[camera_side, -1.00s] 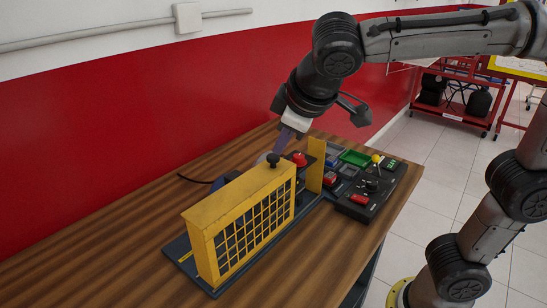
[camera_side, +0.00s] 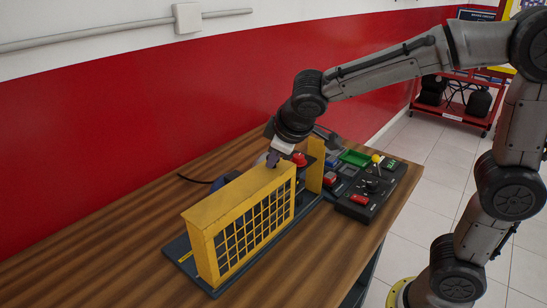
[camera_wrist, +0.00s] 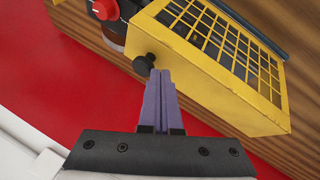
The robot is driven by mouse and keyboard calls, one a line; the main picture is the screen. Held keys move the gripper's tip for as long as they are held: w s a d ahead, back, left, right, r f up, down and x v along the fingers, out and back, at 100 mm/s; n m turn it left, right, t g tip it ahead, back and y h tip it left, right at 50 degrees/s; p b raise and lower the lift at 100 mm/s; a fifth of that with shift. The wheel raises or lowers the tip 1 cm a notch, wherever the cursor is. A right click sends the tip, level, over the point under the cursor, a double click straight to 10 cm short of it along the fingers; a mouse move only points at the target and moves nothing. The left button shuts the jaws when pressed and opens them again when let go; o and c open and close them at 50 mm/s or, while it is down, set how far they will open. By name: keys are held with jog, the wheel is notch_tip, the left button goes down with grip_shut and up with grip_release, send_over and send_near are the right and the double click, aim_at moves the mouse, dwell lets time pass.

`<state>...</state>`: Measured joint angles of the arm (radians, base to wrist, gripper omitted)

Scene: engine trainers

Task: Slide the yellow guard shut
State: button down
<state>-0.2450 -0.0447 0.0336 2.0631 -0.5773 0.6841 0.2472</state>
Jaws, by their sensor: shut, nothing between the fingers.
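The yellow guard (camera_side: 240,232), a box with a dark mesh window, stands on a dark base rail (camera_side: 183,250) on the wooden bench. A gap separates its far end from an upright yellow end plate (camera_side: 315,170). In the wrist view the guard (camera_wrist: 215,95) runs to the lower right, with its black knob (camera_wrist: 146,63) near its left end. My gripper (camera_side: 273,158) is shut and empty at the far end of the guard's top. In the wrist view its purple fingertips (camera_wrist: 160,73) are right beside the knob; I cannot tell whether they touch. The side view hides the knob.
A red button (camera_side: 299,159) sits between guard and end plate; it also shows in the wrist view (camera_wrist: 105,9). A control box (camera_side: 371,187) with a yellow-topped lever and a green tray (camera_side: 354,157) lie to the right.

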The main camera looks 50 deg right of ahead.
dwell(0.3)
jog(key=d, duration=1.4)
jog(key=shift+d, duration=0.2)
jog(key=s+a+r, duration=0.7)
jog(key=s+r, duration=0.2)
jog(key=r, duration=0.1)
jog(key=s+a+f+m+y, duration=0.2)
jog(key=s+a+f+m, duration=0.2)
jog(key=s+f, duration=0.6)
jog(key=s+a, duration=0.1)
jog(key=s, duration=0.3)
jog(key=shift+a+f+g+y, duration=0.2)
jog(key=shift+f+g+y, duration=0.1)
jog(key=shift+f+y, duration=0.1)
